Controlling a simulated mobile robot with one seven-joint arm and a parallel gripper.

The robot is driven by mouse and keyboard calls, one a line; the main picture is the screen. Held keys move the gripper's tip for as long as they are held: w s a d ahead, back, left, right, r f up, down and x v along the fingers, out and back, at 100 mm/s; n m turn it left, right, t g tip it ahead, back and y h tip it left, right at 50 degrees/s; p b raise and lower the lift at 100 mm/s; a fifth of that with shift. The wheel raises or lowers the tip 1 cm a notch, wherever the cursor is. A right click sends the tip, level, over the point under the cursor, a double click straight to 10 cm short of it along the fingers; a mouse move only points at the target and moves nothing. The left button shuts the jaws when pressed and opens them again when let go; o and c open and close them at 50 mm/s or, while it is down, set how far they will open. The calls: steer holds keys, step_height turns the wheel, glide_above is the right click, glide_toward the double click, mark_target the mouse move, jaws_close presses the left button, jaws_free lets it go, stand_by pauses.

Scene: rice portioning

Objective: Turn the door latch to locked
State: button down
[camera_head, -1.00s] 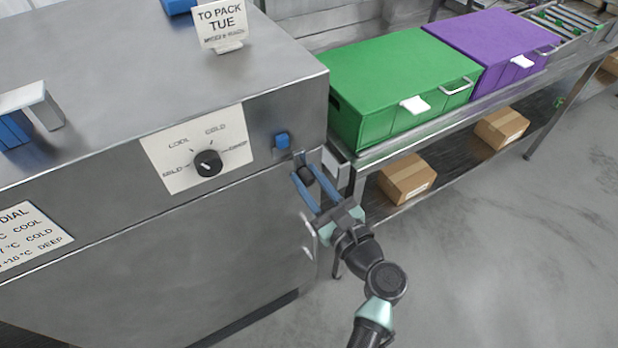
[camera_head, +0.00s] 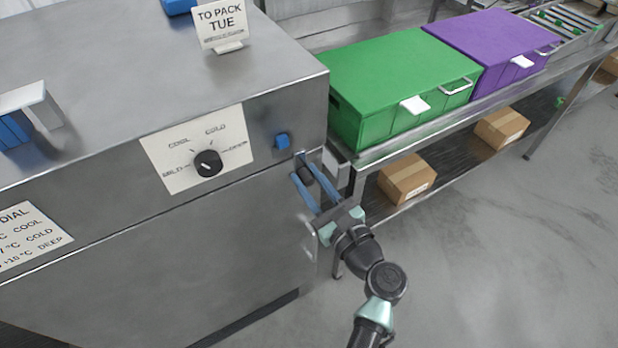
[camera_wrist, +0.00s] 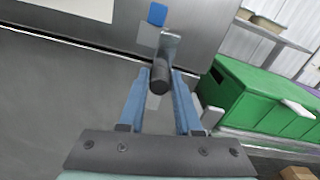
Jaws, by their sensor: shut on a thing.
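The door latch has a dark cylindrical knob (camera_head: 306,174) at the upper right edge of the steel cabinet's front. In the wrist view the knob (camera_wrist: 160,78) sits between my fingertips, on a grey metal lever (camera_wrist: 170,44). My gripper (camera_head: 302,168) has two blue fingers, one on each side of the knob. In the wrist view my gripper (camera_wrist: 159,82) is shut on the knob. A blue block (camera_head: 282,140) is on the cabinet front just above and left of the latch. The latch's lock marks, if any, cannot be read.
A black dial (camera_head: 208,163) on a white plate is left of the latch. A green box (camera_head: 400,75) and a purple box (camera_head: 490,40) stand on the bench to the right. Cardboard boxes (camera_head: 407,180) lie on the shelf below. The floor at right is clear.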

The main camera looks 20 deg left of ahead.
steer(key=shift+w+d+r+m+p, duration=0.15)
steer(key=shift+w+d+m+p, duration=0.1)
steer(key=shift+m+p, duration=0.35)
steer(key=shift+w+d+r+m+p, duration=0.1)
steer(key=shift+w+d+m+p, duration=0.05)
steer(key=shift+m+p, duration=0.25)
steer(key=w+d+f+m+p, duration=0.2)
steer(key=f+m+p, duration=0.3)
steer(key=m, duration=1.1)
steer(key=shift+w+d+f, duration=0.3)
steer(key=shift+w+d, duration=0.05)
steer(key=shift+w, duration=0.25)
steer(key=shift+s+f+m, duration=0.1)
steer(key=shift+f+m, duration=0.05)
steer(key=shift+m, duration=0.15)
